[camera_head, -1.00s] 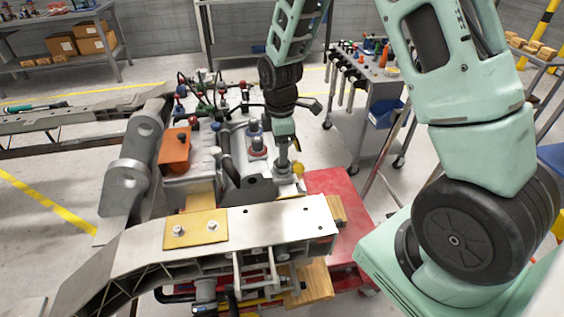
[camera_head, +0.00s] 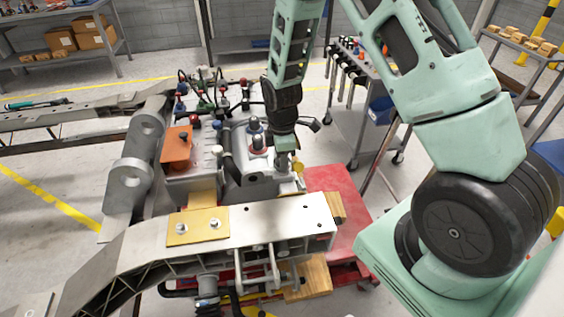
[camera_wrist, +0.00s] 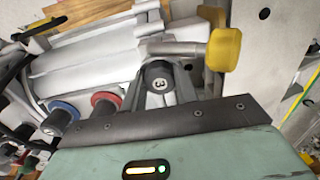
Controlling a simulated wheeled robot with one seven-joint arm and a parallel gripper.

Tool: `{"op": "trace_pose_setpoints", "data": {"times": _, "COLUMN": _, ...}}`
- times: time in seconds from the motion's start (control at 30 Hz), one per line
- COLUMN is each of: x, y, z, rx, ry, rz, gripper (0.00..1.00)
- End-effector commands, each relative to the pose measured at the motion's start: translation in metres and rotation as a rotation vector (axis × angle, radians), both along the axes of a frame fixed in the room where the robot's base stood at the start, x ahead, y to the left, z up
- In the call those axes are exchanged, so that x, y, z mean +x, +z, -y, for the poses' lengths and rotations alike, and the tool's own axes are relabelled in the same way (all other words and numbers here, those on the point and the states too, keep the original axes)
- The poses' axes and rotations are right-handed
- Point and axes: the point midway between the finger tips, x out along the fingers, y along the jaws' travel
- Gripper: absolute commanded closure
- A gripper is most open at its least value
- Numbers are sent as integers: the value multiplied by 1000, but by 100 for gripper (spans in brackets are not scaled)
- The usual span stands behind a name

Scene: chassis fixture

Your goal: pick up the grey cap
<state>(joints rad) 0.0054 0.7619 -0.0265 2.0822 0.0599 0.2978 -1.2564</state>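The grey cap (camera_wrist: 160,76), a round dark cap marked 3, shows in the wrist view just beyond the gripper's mounting edge. My gripper (camera_wrist: 165,88) has its grey fingers on either side of this cap; they look spread, and I cannot tell whether they touch it. In the head view my gripper (camera_head: 288,167) points down over the right part of the grey machined block, and the cap is hidden there. A red-ringed cap (camera_head: 257,146) and a blue-ringed cap (camera_head: 254,124) stand just left of the gripper. They also show in the wrist view, red (camera_wrist: 106,102) and blue (camera_wrist: 64,114).
A yellow knob (camera_wrist: 224,48) stands close to the gripper on the right. A metal beam with a yellow plate (camera_head: 183,228) lies in front. An orange block (camera_head: 176,148) and several hoses are left and behind. A tool cart (camera_head: 350,125) stands behind right.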

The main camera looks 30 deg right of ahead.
Motion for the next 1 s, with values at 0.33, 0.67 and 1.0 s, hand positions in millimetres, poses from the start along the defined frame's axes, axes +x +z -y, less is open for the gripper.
{"op": "trace_pose_setpoints", "data": {"times": 0.33, "x": 0, "y": 0, "z": 0, "rx": 0, "ry": 0, "rz": 0, "gripper": 100}}
{"op": "trace_pose_setpoints", "data": {"times": 0.67, "x": 1, "y": 15, "z": 0, "rx": 1, "ry": -1, "rz": 4, "gripper": 100}}
{"op": "trace_pose_setpoints", "data": {"times": 1.0, "x": 2, "y": 66, "z": 0, "rx": 0, "ry": 1, "rz": 7, "gripper": 100}}
